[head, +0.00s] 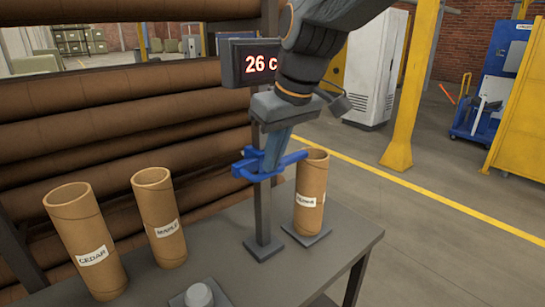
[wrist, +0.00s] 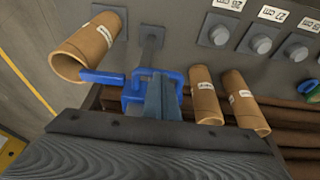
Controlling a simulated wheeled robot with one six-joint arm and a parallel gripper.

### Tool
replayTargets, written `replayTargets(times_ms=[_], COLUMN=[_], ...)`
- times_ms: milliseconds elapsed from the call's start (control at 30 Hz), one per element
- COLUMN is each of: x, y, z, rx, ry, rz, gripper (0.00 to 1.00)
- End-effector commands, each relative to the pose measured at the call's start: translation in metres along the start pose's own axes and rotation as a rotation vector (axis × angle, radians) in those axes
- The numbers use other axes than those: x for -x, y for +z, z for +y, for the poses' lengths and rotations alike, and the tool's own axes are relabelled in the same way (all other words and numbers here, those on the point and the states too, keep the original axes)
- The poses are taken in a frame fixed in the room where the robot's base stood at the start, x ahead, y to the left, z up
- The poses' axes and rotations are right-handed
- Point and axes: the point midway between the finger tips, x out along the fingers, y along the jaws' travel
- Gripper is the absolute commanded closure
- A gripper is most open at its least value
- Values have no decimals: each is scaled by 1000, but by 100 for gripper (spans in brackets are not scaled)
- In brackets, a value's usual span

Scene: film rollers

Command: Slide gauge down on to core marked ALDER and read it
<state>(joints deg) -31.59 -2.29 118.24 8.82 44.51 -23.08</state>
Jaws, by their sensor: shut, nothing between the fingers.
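The blue gauge slider (head: 245,167) sits on a dark upright post (head: 262,215). Its arm reaches right to the rim of a brown cardboard core (head: 311,185) standing on a small plate; I cannot tell whether they touch. That core's label is too blurred to read surely. My gripper (head: 272,165) is shut and empty, pointing down at the slider, its fingers beside or within the blue frame. The wrist view shows the gripper (wrist: 160,98), the slider (wrist: 133,95) and the core (wrist: 90,45). The gauge display (head: 250,63) reads "26 c", the rest hidden by my arm.
Cores labelled CEDAR (head: 86,240) and apparently MAPLE (head: 160,218) stand left on the grey table (head: 345,240). Grey round knobs with centimetre labels, such as one knob (wrist: 218,34), line the table. Brown rolls (head: 120,130) are stacked behind. Open floor lies right.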

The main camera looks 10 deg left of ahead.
Motion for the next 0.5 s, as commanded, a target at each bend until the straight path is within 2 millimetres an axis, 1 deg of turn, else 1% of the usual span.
replayTargets(times_ms=[167, 500], x=[-11, -12], y=[3, 4], z=[0, 0], rx=[0, 0], ry=[-1, -2], rz=[-2, -6], gripper=[100, 100])
